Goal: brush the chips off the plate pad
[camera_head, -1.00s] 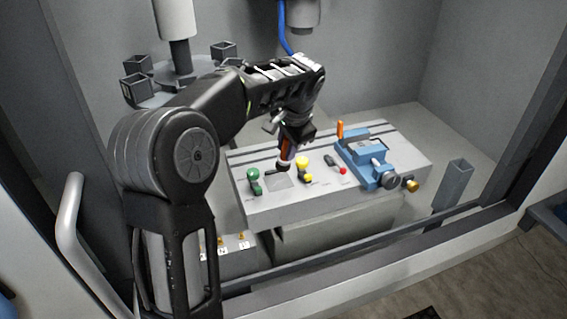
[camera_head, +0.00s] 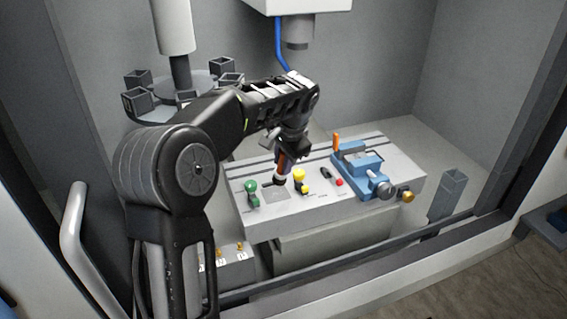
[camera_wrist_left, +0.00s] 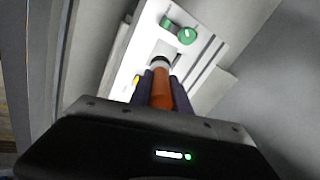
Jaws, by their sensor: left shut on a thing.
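My left gripper (camera_head: 290,152) is shut on a brush with an orange-brown handle (camera_head: 284,162), pointing down over the grey machine table. The brush's dark head (camera_head: 279,180) is at the far edge of the plate pad (camera_head: 275,194), a darker grey square; I cannot tell whether it touches. In the left wrist view, the orange handle (camera_wrist_left: 162,90) stands between the two dark fingers, and its dark head (camera_wrist_left: 160,62) covers part of the pad. I cannot make out individual chips. My right gripper is not in view.
A green knob (camera_head: 250,187) stands left of the pad and a yellow knob (camera_head: 299,176) right of it. A red button (camera_head: 339,182) and a blue vise (camera_head: 362,168) are farther right. The booth's front sill and walls surround the table.

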